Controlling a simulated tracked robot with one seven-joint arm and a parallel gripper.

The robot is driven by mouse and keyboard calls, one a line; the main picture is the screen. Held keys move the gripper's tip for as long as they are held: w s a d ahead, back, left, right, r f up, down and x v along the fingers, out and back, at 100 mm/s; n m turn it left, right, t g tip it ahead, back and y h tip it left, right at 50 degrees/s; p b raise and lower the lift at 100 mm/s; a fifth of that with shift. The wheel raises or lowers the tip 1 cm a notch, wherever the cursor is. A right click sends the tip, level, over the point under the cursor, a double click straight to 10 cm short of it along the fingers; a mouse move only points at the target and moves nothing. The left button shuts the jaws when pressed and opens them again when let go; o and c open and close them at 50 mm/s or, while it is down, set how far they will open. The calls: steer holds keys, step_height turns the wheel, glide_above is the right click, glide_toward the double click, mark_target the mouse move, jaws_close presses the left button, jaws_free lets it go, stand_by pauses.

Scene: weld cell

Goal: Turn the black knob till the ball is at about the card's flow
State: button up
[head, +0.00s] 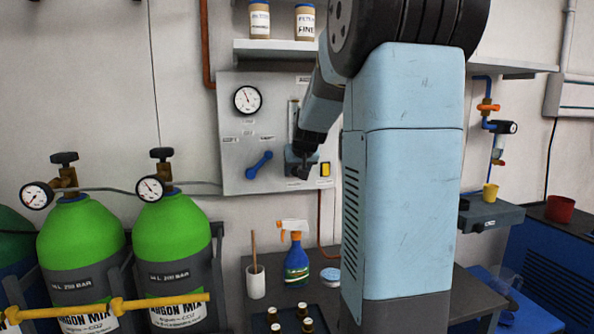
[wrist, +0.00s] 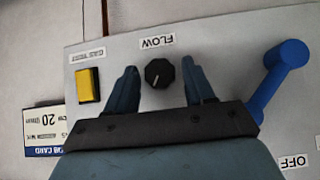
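The black knob (wrist: 159,73) with a pale pointer line sits under an upside-down FLOW label (wrist: 157,41) in the wrist view. My gripper (wrist: 161,80) is open, with one finger on each side of the knob and a visible gap to both. In the head view my gripper (head: 303,165) is at the grey panel (head: 232,140) and hides the knob. The job card (wrist: 44,132) shows upside down at the left of the wrist view and reads 20, with small print. A flow tube (head: 293,112) stands above my gripper; its ball is too small to make out.
A yellow button (wrist: 87,85) is left of the knob in the wrist view. A blue lever (wrist: 281,75) is on the right, near an OFF label (wrist: 296,161). A round gauge (head: 247,99) is on the panel. Green gas cylinders (head: 172,239) stand at the left.

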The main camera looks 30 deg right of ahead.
steer(key=c, duration=0.9)
steer(key=shift+o, duration=0.2)
steer(key=shift+s+d+f+m+t+y, duration=0.15)
steer(key=shift+m+y, duration=0.15)
steer(key=shift+y, duration=0.2)
steer(key=shift+w+r+m+t+y, duration=0.15)
steer(key=shift+m+y, duration=0.15)
steer(key=shift+y, duration=0.2)
steer(key=shift+s+f, duration=0.1)
steer(key=o, duration=1)
steer(key=v, duration=1.3)
steer(key=shift+s+r, duration=0.25)
steer(key=shift+s, duration=0.1)
